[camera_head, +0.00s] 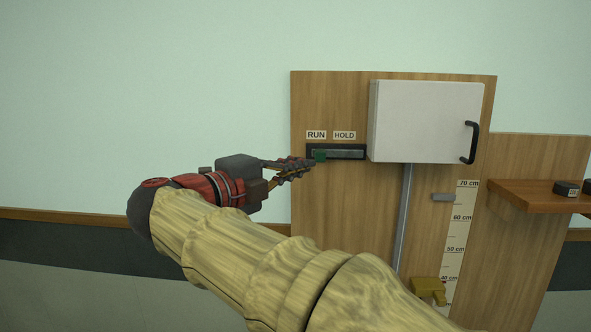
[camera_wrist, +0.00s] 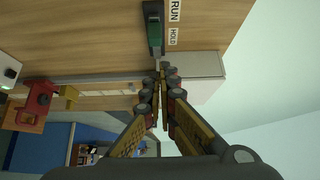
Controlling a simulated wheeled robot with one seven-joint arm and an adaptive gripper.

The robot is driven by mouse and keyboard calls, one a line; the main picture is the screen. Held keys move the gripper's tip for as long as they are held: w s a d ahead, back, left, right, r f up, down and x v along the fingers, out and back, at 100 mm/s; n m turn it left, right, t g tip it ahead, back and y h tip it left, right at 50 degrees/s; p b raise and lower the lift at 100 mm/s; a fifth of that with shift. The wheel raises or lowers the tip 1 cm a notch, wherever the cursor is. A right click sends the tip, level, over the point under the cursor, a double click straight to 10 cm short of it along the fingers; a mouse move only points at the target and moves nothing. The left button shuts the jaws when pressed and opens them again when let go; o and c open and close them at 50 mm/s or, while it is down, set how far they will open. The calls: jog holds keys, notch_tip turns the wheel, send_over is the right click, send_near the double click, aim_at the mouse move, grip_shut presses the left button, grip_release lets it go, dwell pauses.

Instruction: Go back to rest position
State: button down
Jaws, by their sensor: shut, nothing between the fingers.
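My gripper (camera_head: 308,165) is shut and empty, in front of the wooden panel (camera_head: 340,220). Its fingertips (camera_wrist: 160,76) come together in the middle of the wrist view. A green slider knob (camera_head: 320,156) sits at the left end of a dark slot (camera_head: 352,153), under the RUN label (camera_head: 316,135). In the head view the fingertips overlap the slot's left end beside the knob. In the wrist view the green knob (camera_wrist: 154,32) shows beyond the fingertips with a small gap between.
A white cabinet (camera_head: 420,122) with a black handle (camera_head: 474,143) juts out right of the slot. Below are a grey post (camera_head: 404,220), a centimetre scale (camera_head: 460,235) and a yellow block (camera_head: 428,288). A wooden shelf (camera_head: 530,195) stands at right. The left wall is clear.

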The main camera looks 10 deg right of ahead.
jog(key=w+a+f+n+t+y, duration=0.1)
jog(key=w+a+n+t+y, duration=0.5)
jog(key=a, duration=0.3)
jog(key=w+a+n+t+y, duration=0.4)
jog(key=w+a+n+y, duration=0.15)
jog(key=a+n, duration=0.2)
jog(key=s+a+f+n+g+y+b, duration=0.2)
jog(key=s+a+f+n+g+y, duration=0.1)
jog(key=s+a+f+n+y, duration=0.25)
jog(key=s+a+f+n+g+y+b, duration=0.2)
jog(key=a+f+n+y, duration=0.3)
jog(key=f, duration=0.4)
jog(key=s+d+f+n+g+h+b, duration=0.1)
jog(key=s+d+f+n+g+b, duration=0.3)
jog(key=s+f, duration=0.5)
jog(key=s+d+f+n+g+h+b, duration=0.1)
jog(key=s+d+f+n+g+b, duration=0.3)
jog(key=f, duration=1)
jog(key=s+d+f+m+g+h+b, duration=0.1)
jog(key=s+d+f+h+b, duration=0.4)
jog(key=s+d+f+b, duration=0.6)
jog(key=s+d+f+m, duration=0.1)
jog(key=s+d+f, duration=0.6)
jog(key=d+f, duration=0.3)
jog(key=shift+d+f+m, duration=0.2)
jog(key=shift+d+m, duration=0.1)
jog(key=shift+d, duration=0.55)
